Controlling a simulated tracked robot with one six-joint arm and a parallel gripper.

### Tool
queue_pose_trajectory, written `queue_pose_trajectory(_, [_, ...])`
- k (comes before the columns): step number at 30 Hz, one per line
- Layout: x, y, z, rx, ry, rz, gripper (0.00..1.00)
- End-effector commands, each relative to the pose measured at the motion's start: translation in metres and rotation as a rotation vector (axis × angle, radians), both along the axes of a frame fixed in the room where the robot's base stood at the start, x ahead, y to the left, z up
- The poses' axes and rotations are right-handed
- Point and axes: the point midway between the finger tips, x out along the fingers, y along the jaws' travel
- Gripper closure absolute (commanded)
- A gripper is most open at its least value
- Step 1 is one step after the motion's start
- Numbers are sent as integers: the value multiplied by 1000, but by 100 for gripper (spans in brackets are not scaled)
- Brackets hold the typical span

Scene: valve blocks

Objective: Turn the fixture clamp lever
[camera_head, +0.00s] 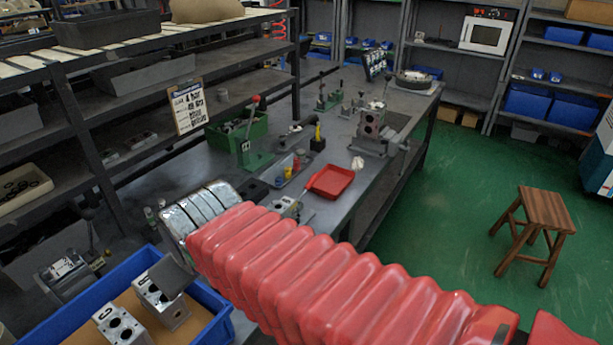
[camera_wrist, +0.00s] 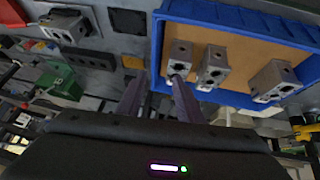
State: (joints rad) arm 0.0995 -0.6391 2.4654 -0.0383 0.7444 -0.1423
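A grey fixture (camera_head: 374,128) with a metal block in it stands toward the far end of the bench; a thin upright handle shows above it. I cannot tell for sure which part is the clamp lever. A green hand-lever device (camera_head: 256,155) with a red knob stands nearer, at the bench's left side. My gripper (camera_wrist: 157,78) is open in the wrist view, its two dark fingers apart with nothing between them. It is over the near end of the bench beside the blue tray, far from the fixture. My red-sleeved arm hides part of the bench.
The blue tray (camera_head: 68,325) holds grey valve blocks; it also shows in the wrist view (camera_wrist: 157,40). A red tray (camera_head: 331,181), small bottles and a green bin (camera_head: 237,133) lie along the bench. Shelves line the left. A wooden stool (camera_head: 546,208) stands on open green floor at right.

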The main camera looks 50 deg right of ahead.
Motion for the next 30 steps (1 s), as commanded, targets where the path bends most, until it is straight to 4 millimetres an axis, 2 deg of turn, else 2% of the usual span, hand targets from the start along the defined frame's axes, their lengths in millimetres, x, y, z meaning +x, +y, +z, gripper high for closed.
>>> queue_pose_trajectory(6, [60, -58, -1, -168, -69, 56, 67])
queue_pose_trajectory(15, [126, -146, -8, -419, -139, 160, 67])
queue_pose_trajectory(24, [170, -238, -28, -664, -175, 274, 67])
queue_pose_trajectory(30, [185, -298, -48, -832, -186, 357, 67])
